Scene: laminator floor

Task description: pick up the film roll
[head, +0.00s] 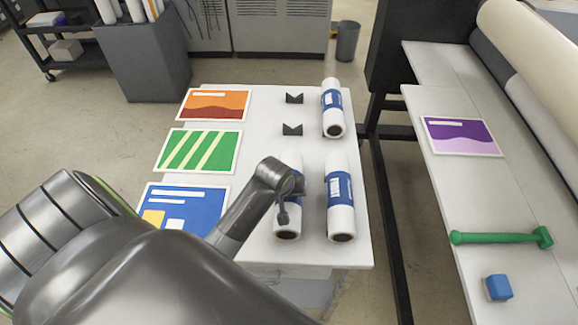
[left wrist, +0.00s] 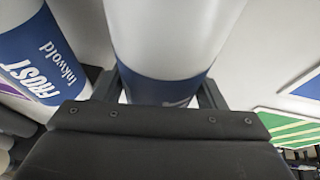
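Three white film rolls with blue labels lie on the white table: one at the back right (head: 333,97), one at the front right (head: 340,190), and one left of it (head: 287,222), partly hidden by my left gripper (head: 284,200). In the left wrist view, the fingers of my left gripper (left wrist: 160,92) stand on both sides of this partly hidden roll (left wrist: 170,35). I cannot tell whether they press on it. The neighbouring roll (left wrist: 35,60) beside it reads "FROST Inkwold". My right gripper is not in view.
Orange (head: 214,105), green (head: 198,151) and blue (head: 185,208) prints lie along the table's left side. Two black notched blocks (head: 293,98) (head: 292,130) stand near the back roll. The laminator bed (head: 450,185) at right holds a purple print (head: 461,136), green-handled tool (head: 500,238) and blue block (head: 498,288).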

